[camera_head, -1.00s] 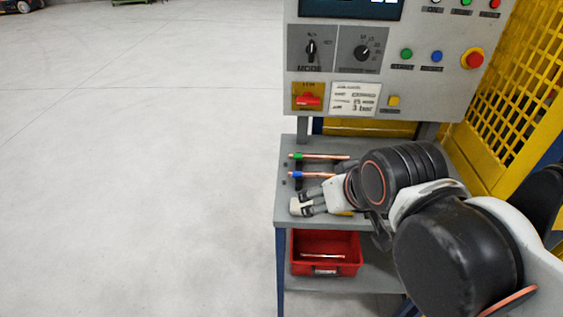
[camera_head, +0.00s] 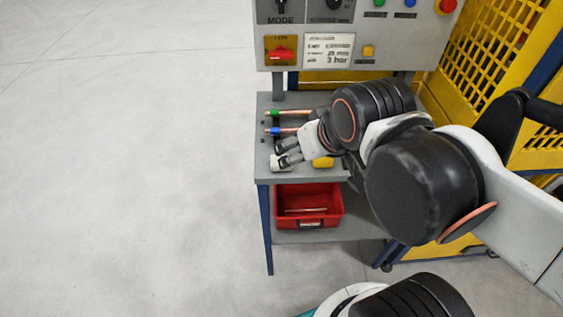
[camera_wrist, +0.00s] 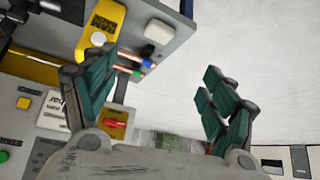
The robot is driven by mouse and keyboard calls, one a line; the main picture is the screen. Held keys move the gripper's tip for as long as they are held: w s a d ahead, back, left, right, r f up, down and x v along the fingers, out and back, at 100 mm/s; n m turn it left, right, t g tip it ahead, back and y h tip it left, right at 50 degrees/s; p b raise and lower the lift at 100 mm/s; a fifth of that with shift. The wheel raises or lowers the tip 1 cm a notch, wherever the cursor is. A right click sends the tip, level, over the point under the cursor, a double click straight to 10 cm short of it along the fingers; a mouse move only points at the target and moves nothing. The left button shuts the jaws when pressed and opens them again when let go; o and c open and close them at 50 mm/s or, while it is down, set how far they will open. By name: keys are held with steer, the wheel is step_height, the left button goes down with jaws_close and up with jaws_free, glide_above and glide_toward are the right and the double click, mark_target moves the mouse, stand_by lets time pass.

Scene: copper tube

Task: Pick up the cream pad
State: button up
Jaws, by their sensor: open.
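The cream pad (camera_wrist: 158,31) shows in the wrist view as a small pale block on the grey bench top, near its edge. In the head view the cream pad (camera_head: 279,163) is at the bench's front left corner, partly hidden by my fingers. My gripper (camera_wrist: 158,75) is open, with its green-lined fingers wide apart and nothing between them. In the head view my gripper (camera_head: 283,151) is above the front left part of the bench, close to the pad. I cannot tell whether it touches the pad.
Copper tubes with green (camera_head: 275,113) and blue (camera_head: 274,131) ends lie behind my gripper. A red bin (camera_head: 308,208) sits on the lower shelf. A control panel rises behind; open floor lies left.

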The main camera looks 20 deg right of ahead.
steer(key=w+r+m+g+p, duration=0.1)
steer(key=w+m+g+p, duration=0.15)
steer(key=w, duration=0.55)
steer(key=g+p, duration=0.2)
steer(key=g, duration=0.3)
glide_above(281, 157)
step_height(281, 157, down, 6)
steer(key=shift+m+t, duration=0.25)
steer(key=shift+m, duration=0.2)
steer(key=f, duration=0.2)
steer(key=f+b, duration=0.1)
steer(key=f, duration=0.2)
steer(key=f+b, duration=0.1)
steer(key=f, duration=0.2)
steer(key=shift+s+d, duration=0.1)
steer(key=shift+s, duration=0.2)
steer(key=shift+s+a+f+b, duration=0.15)
steer(key=shift+f+b, duration=0.85)
steer(key=shift+f, duration=1.7)
steer(key=shift+r, duration=0.1)
steer(key=shift+c, duration=0.6)
steer(key=c, duration=1)
steer(key=shift+c, duration=0.2)
steer(key=shift+r, duration=0.1)
